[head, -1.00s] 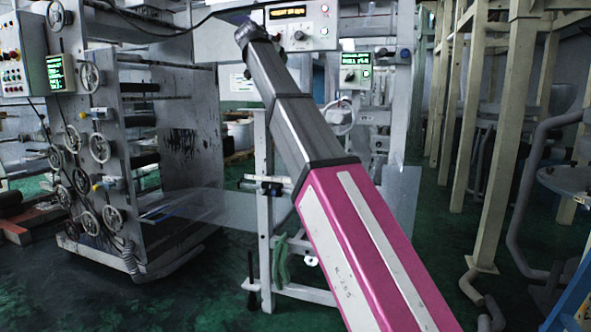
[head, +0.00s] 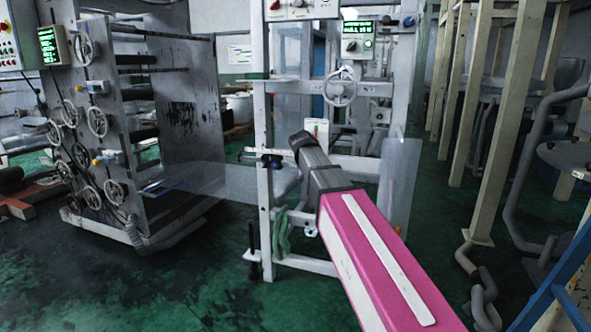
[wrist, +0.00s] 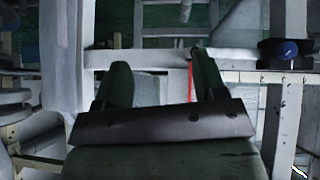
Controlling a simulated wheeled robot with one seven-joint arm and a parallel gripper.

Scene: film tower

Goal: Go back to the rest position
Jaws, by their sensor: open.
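My gripper (wrist: 160,85) shows in the wrist view with its two dark fingers apart and nothing between them. Beyond the fingers are a pale horizontal bar and a grey upright post (wrist: 62,60). In the head view, my pink and grey arm reaches forward from the lower right, and its far end is in front of the metal frame (head: 264,180). The gripper itself cannot be made out in the head view.
A machine with several handwheels (head: 97,120) stands at the left. A clear sheet (head: 398,190) hangs by the frame, close to my arm. Beige posts (head: 505,130) and grey pipes (head: 520,200) stand at the right. Green floor (head: 215,290) is open in front.

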